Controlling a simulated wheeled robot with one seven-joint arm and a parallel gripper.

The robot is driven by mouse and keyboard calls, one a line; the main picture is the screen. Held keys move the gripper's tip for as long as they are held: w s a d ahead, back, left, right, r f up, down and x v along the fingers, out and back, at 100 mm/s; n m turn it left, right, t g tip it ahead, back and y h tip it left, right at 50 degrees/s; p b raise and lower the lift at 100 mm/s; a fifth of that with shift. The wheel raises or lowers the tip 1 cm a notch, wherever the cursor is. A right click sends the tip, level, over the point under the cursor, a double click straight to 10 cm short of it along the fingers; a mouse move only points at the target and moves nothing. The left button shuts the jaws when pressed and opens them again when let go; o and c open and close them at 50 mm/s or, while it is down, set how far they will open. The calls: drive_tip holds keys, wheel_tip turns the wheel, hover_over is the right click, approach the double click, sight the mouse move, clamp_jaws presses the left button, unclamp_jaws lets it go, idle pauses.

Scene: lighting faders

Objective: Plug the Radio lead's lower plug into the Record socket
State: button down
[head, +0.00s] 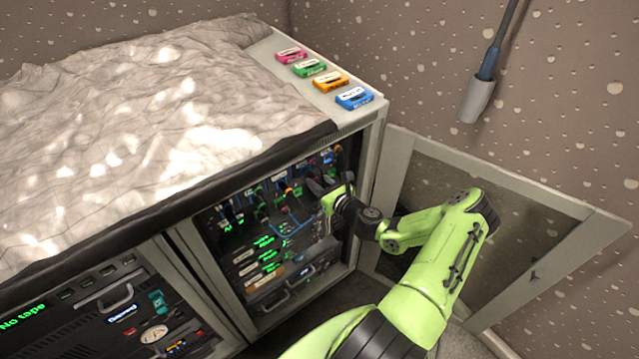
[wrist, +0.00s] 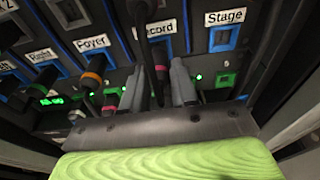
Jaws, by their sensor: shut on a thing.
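My gripper (wrist: 158,92) is shut on a dark plug with a pink band (wrist: 162,68), which lies between its two grey fingers in the wrist view. The plug is just under the Record label (wrist: 157,28). The Record socket is mostly hidden behind the plug and a dark cable, so I cannot tell whether the plug is in it. A label that reads like Radio (wrist: 43,55) is at the left. In the head view my gripper (head: 328,190) is at the right of the patch panel (head: 235,238) inside the open cabinet.
An orange-banded plug (wrist: 92,78) sits below the Foyer label (wrist: 91,42). Another pink-banded plug (wrist: 110,106) is beside my left finger. The Stage socket (wrist: 223,38) looks empty. The open cabinet door (head: 510,230) stands right of my arm. Coloured cassettes (head: 330,82) lie on top.

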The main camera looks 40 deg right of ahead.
drive_tip(key=shift+w+r, duration=0.1)
drive_tip(key=shift+w, duration=0.5)
idle(0.3)
drive_tip(key=c, duration=0.8)
unclamp_jaws()
drive_tip(key=shift+w, duration=0.15)
drive_tip(key=s+r, duration=0.1)
drive_tip(key=s, duration=0.4)
drive_tip(key=s+p, duration=0.1)
drive_tip(key=s, duration=0.4)
drive_tip(key=s+r+p, duration=0.1)
drive_tip(key=s, duration=0.4)
drive_tip(key=shift+s+d+r, duration=0.2)
drive_tip(key=shift+s+r, duration=0.1)
